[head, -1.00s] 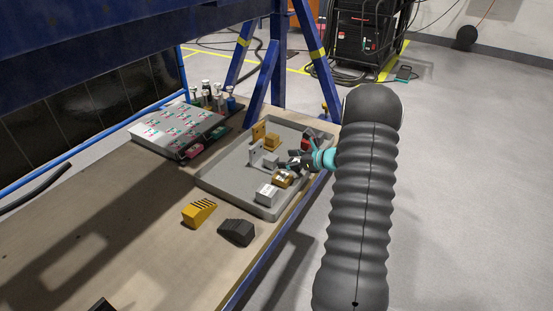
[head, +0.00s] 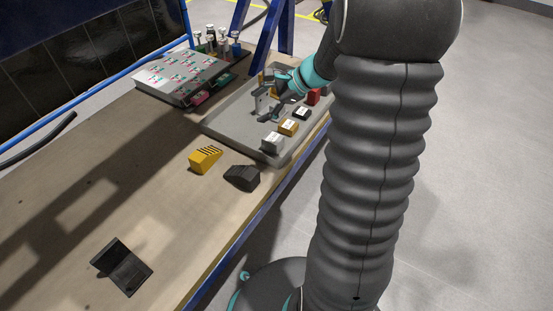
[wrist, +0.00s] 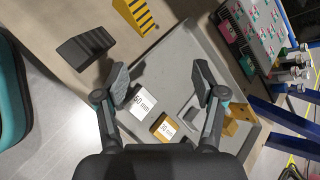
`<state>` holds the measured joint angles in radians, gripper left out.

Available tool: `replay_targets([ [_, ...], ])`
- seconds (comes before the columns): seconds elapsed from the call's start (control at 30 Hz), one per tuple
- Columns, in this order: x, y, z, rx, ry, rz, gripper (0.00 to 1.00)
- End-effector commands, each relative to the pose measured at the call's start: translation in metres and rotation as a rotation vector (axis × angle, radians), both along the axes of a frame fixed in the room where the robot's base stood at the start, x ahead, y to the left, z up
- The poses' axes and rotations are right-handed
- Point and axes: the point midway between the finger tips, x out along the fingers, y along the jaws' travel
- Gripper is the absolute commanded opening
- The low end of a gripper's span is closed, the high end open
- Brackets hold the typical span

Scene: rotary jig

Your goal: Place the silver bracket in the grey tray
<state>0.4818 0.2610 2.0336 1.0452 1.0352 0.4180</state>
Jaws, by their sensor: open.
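The silver bracket (head: 262,103) stands inside the grey tray (head: 222,130), towards its left side, partly behind my gripper (head: 276,106). In the wrist view the bracket (wrist: 188,114) is a plain grey shape near the right finger, on the grey tray (wrist: 186,48). My gripper (wrist: 160,80) is open there, its fingers spread wide with nothing held between them. I cannot tell whether a finger touches the bracket.
The tray also holds a silver block (head: 272,143), a brass block (head: 289,127), a red block (head: 313,97) and a yellow bracket (wrist: 237,120). A yellow striped block (head: 205,159), black block (head: 242,177) and dark bracket (head: 122,267) lie on the bench. A fixture plate (head: 180,75) stands behind.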

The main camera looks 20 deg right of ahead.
Motion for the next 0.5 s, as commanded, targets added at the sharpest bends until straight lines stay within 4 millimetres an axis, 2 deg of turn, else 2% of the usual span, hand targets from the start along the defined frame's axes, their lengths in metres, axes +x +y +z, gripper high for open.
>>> replay_targets([
  [0.03, -0.012, 0.013, 0.011, -0.053, -0.023, 0.059, 0.7],
  [0.2, -0.054, 0.046, 0.033, -0.228, -0.086, 0.252, 0.7],
  [0.5, -0.13, 0.08, 0.061, -0.544, -0.215, 0.579, 0.7],
])
